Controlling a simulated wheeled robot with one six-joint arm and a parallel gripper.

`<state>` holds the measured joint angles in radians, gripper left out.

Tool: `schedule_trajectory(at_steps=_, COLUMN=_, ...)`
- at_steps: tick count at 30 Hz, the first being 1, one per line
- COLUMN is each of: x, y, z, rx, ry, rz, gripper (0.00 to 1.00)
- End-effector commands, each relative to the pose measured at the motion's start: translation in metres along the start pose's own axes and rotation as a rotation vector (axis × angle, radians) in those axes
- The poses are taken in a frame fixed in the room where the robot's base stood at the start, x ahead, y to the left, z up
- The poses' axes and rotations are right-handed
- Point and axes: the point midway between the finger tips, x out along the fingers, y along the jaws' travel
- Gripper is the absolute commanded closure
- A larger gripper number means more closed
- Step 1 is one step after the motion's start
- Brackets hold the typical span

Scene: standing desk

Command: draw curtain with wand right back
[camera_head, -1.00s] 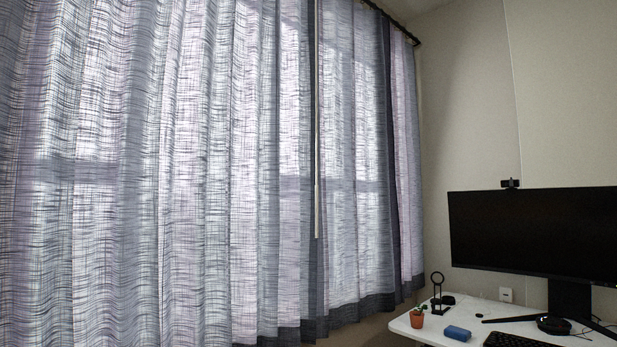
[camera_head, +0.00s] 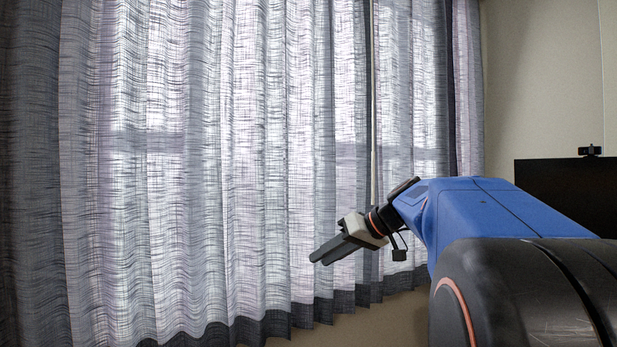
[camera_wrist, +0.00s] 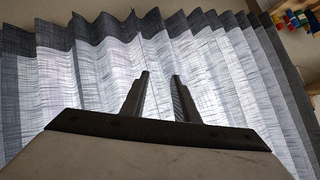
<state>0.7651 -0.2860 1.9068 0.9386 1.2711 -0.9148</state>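The grey-white woven curtain (camera_head: 225,160) hangs closed in pleats across the window, with a dark hem at the bottom. The thin pale wand (camera_head: 374,165) hangs in front of it beside a dark fold, right of centre; its lower end is hidden behind my arm. My gripper (camera_head: 318,258) is in front of the curtain, left of and below the visible wand. In the wrist view its two fingers (camera_wrist: 161,78) are apart with nothing between them, and the curtain (camera_wrist: 95,75) fills the background, hem at the top. I cannot pick out the wand there for sure.
A black monitor (camera_head: 565,195) with a small webcam (camera_head: 591,150) stands at the right, partly behind my blue arm. A plain wall (camera_head: 540,90) borders the curtain. Small coloured things (camera_wrist: 293,20) lie at the wrist view's top right corner.

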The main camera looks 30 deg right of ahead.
Motion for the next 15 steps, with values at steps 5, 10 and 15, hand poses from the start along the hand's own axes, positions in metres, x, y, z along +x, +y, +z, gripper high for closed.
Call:
schedule_trajectory(at_steps=5, x=-0.045, y=0.052, z=-0.062, rx=-0.055, ry=0.158, rz=-0.013, gripper=0.73)
schedule_trajectory(at_steps=10, x=-0.102, y=0.101, z=-0.111, rx=-0.138, ry=0.316, rz=-0.004, gripper=0.73)
schedule_trajectory(at_steps=15, x=-0.17, y=0.151, z=-0.148, rx=-0.24, ry=0.476, rz=0.032, gripper=0.73)
